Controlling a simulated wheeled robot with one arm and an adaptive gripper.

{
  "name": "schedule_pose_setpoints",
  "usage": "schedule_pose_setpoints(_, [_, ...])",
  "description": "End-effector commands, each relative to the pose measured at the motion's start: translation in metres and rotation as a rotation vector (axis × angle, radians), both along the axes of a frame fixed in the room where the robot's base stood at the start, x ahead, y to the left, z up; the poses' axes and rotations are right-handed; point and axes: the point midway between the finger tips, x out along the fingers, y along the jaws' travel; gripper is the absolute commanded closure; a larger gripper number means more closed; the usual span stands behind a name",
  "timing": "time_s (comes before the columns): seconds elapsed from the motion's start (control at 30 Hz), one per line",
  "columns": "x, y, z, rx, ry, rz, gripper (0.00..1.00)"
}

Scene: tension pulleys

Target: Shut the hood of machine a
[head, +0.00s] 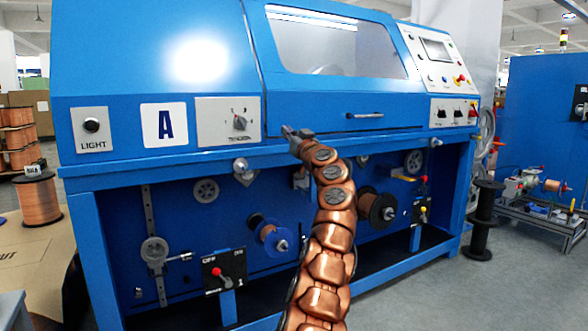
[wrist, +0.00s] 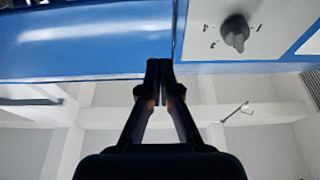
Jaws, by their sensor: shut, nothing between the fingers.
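Machine A's blue hood (head: 300,105), with its clear window (head: 335,42) and a dark handle (head: 364,116) low on its front, looks down in the head view. Its lower edge lies along the machine's front ledge; I cannot tell whether a small gap is left. My gripper (head: 291,131) is shut and empty in front of the hood's lower left corner, left of the handle. In the wrist view my gripper (wrist: 166,64) has its fingers together, close to the seam between the blue hood (wrist: 85,35) and the tension knob panel (wrist: 205,12). The handle is not in that view.
The plate marked A (head: 164,124) and the light switch (head: 91,126) are left of the hood. A control panel (head: 435,60) is at its right. Spools (head: 377,210) and levers sit below the ledge. A black spool stand (head: 483,220) stands on the floor at right.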

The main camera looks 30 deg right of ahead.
Motion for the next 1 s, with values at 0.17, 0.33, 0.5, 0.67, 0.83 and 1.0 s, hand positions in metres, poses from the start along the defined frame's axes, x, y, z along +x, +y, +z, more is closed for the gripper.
schedule_pose_setpoints(0.17, [-0.009,-0.003,-0.007,0.002,0.003,-0.003,1.00])
schedule_pose_setpoints(0.33, [-0.013,-0.008,-0.018,0.003,0.003,-0.009,1.00])
schedule_pose_setpoints(0.5, [-0.016,-0.007,-0.032,0.000,0.004,-0.007,1.00])
schedule_pose_setpoints(0.67, [-0.019,-0.007,-0.046,0.001,0.005,-0.007,1.00])
schedule_pose_setpoints(0.83, [-0.024,-0.008,-0.056,-0.002,0.000,-0.010,1.00])
schedule_pose_setpoints(1.0, [-0.025,-0.008,-0.065,-0.001,0.002,-0.010,1.00])
